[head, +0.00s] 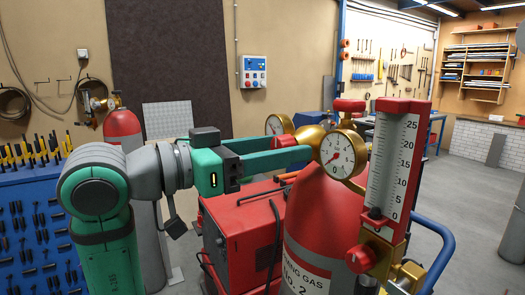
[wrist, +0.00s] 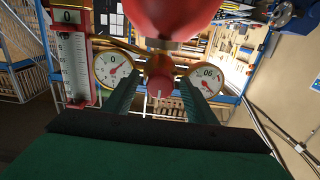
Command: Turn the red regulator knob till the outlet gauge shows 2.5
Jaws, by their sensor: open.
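The red regulator knob (wrist: 159,84) sits between my two green fingers in the wrist view, with a gap on each side. In the head view a red knob (head: 286,141) shows between the fingers. My gripper (head: 311,149) is open and reaches from the left to the brass regulator; its fingers also show in the wrist view (wrist: 160,76). A round gauge (head: 343,154) faces the head camera beside the scale tube; its dial is too small to read surely. In the wrist view one gauge (wrist: 114,67) is left of the knob and another (wrist: 207,77) right.
The red gas cylinder (head: 322,225) stands below the regulator. A red flow scale (head: 393,160) with a lower red knob (head: 360,259) stands close at right. A red welding unit (head: 243,235) and a blue tool rack (head: 30,220) are at left. Open floor lies at right.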

